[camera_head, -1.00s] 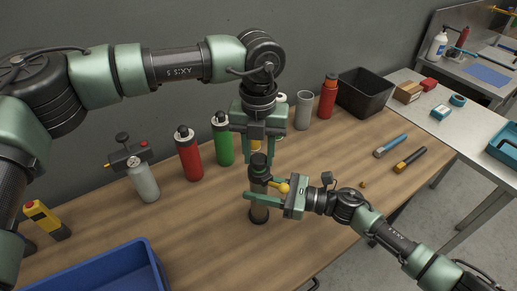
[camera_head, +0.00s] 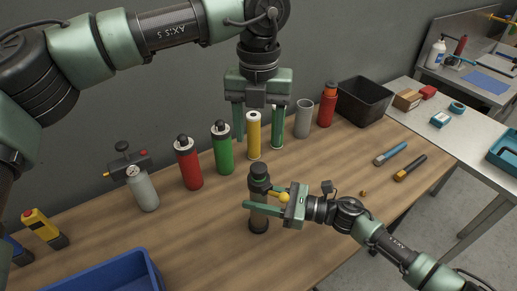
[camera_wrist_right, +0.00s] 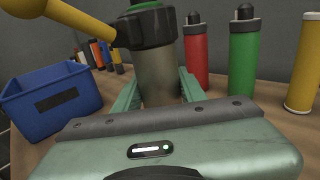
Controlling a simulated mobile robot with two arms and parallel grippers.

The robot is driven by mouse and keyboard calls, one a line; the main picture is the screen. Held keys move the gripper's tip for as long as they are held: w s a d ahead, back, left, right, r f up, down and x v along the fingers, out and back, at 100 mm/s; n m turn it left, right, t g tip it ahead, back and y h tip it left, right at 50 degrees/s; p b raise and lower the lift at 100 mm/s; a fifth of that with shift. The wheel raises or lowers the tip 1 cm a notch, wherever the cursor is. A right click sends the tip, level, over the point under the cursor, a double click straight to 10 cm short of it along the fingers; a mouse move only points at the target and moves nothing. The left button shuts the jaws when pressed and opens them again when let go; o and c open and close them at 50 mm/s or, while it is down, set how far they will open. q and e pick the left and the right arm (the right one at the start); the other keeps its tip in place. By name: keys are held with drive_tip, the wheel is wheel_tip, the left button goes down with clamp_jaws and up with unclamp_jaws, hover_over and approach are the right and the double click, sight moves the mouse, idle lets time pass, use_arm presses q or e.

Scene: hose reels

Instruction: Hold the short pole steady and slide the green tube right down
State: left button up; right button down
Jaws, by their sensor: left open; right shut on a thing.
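The short pole (camera_head: 258,214), a grey post with a black collar, cap and base, stands upright on the wooden bench. My right gripper (camera_head: 256,196) is shut around its side below the collar; the grip on the pole (camera_wrist_right: 160,78) shows in the wrist view. A yellow ball knob (camera_head: 284,197) sticks out from the collar. My left gripper (camera_head: 257,140) is open and empty behind the pole, pointing down.
A yellow tube (camera_head: 254,142) shows between the left fingers. Red (camera_head: 188,168) and green (camera_head: 222,150) capped cylinders, a grey tube (camera_head: 303,121) and a black bin (camera_head: 363,103) stand along the back. A blue crate (camera_head: 110,280) is front left.

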use_arm(q)
wheel_tip(320, 180, up, 2)
drive_tip(key=shift+r, duration=0.25)
use_arm(e)
drive_tip(key=c, duration=0.7)
unclamp_jaws()
drive_tip(key=shift+c, duration=0.2)
